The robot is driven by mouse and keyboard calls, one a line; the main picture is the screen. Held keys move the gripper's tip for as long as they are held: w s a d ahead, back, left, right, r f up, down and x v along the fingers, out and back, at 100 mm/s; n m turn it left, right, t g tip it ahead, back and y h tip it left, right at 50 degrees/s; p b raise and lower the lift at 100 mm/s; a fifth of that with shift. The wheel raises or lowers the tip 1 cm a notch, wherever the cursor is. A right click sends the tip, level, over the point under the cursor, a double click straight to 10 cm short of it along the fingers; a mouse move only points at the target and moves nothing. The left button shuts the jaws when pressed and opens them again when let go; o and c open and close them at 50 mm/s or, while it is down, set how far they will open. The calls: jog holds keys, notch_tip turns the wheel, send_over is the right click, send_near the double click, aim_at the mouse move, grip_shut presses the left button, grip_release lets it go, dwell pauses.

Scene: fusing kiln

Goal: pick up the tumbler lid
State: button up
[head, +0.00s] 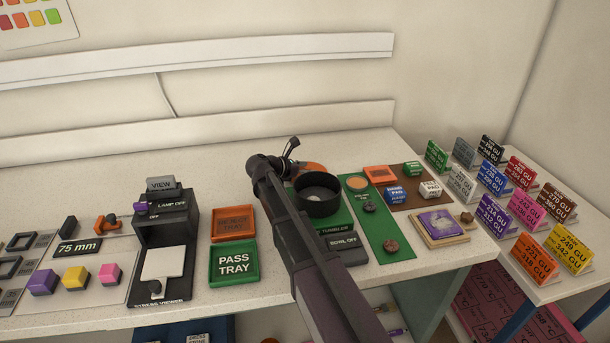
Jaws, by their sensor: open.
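The tumbler (318,205) is a dark, open-topped round bowl on a green base near the middle of the bench, in the head view. A flat orange round piece (314,168) lies just behind the bowl, partly covered by my gripper. It may be the tumbler lid, but I cannot tell for sure. My gripper (289,161) is open, at the upper left of the bowl and close to the orange piece. Its fingers show only as small dark shapes, and I see nothing held. Whether it touches the orange piece is unclear.
A green pass tray (234,278) and an orange tray (233,237) lie left of my arm, with a dark stress viewer (180,225) beyond. The back bench is clear.

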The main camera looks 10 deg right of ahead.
aim_at(307, 168)
grip_shut()
jog(key=shift+r, duration=0.15)
dwell(0.4)
notch_tip(307, 168, up, 10)
jog(key=p, duration=1)
dwell(0.5)
